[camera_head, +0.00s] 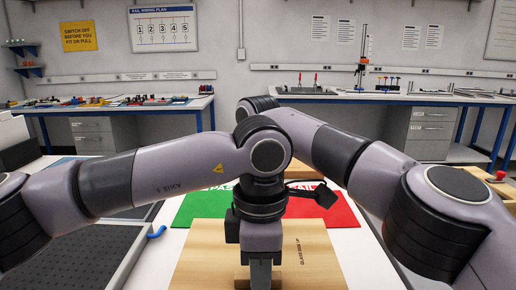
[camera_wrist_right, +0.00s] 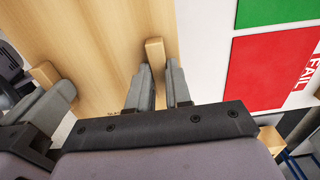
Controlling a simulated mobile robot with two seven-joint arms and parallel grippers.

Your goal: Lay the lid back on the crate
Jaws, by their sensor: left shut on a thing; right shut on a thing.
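The lid is a pale wooden board (camera_head: 205,262) lettered "GLASS SIDE UP", in the lower middle of the head view; it fills the upper left of the right wrist view (camera_wrist_right: 90,40). My left gripper (camera_head: 261,275) points down at the lid's near part, shut on a small wooden grip block (camera_wrist_right: 44,73). My right gripper (camera_wrist_right: 166,88) is shut on the other grip block (camera_wrist_right: 154,52), near the lid's far edge; in the head view my left arm hides it. I cannot make out the crate beneath the lid, nor whether lid and crate touch.
A mat with a green PASS half (camera_head: 200,206) and a red FAIL half (camera_head: 336,222) lies just beyond the lid. Another wooden piece (camera_head: 302,171) shows behind it, partly hidden. White table is bare at right.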

